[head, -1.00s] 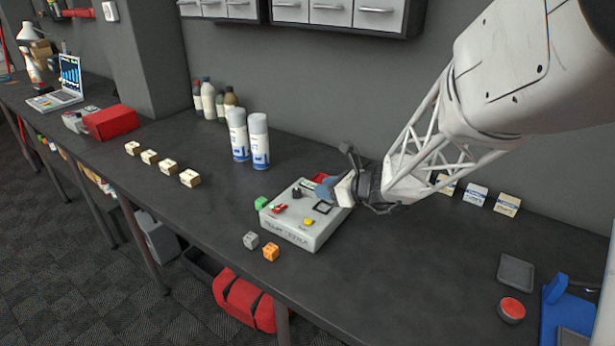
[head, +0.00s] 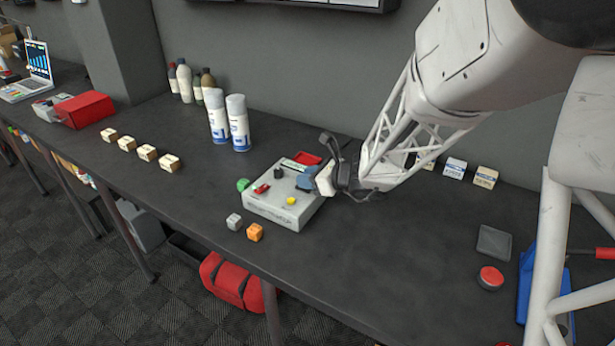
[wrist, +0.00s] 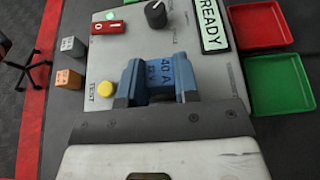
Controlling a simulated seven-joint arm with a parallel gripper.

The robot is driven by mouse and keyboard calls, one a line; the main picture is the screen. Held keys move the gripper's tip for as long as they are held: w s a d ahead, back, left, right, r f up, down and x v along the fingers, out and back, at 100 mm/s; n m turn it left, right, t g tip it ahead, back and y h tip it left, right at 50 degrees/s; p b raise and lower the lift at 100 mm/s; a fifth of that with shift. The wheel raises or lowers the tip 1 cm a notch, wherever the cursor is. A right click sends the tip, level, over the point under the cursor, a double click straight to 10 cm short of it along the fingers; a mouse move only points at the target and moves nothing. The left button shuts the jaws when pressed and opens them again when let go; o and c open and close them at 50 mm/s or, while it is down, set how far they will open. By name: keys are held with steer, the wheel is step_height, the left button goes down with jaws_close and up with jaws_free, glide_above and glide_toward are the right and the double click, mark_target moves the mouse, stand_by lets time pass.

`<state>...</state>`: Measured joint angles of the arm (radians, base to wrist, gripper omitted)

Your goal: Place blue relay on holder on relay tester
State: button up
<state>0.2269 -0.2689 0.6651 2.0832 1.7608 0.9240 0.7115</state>
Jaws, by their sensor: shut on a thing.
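The blue relay (head: 305,180), marked "40 A", is in my gripper (head: 320,181). The wrist view shows the relay (wrist: 162,76) between the two fingers, upright and over the face of the relay tester (wrist: 98,62). The grey tester (head: 283,212) stands on the bench. Its holder is hidden behind the relay and gripper. I cannot tell whether the relay touches it. The tester has a black knob (wrist: 156,14), a red switch (wrist: 110,27), a yellow TEST button (wrist: 105,89) and a display (wrist: 210,26) reading READY.
A grey relay (head: 234,221), an orange relay (head: 255,232) and a green one (head: 242,185) lie left of the tester. A red tray (wrist: 258,26) and a green tray (wrist: 278,85) lie beside it. Two spray cans (head: 228,122) stand behind.

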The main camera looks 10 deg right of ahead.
steer(key=shift+f, duration=0.4)
steer(key=shift+f, duration=0.15)
steer(key=o, duration=0.7)
steer(key=shift+s, duration=0.1)
steer(key=shift+o, duration=0.5)
steer(key=shift+f, duration=0.2)
steer(key=shift+r, duration=0.3)
steer(key=shift+o, duration=0.5)
steer(key=shift+s+d+r, duration=0.35)
steer(key=shift+s+d, duration=0.05)
steer(key=v, duration=1.1)
steer(key=shift+w+r, duration=0.15)
steer(key=shift+r, duration=0.2)
steer(key=shift+a, duration=0.2)
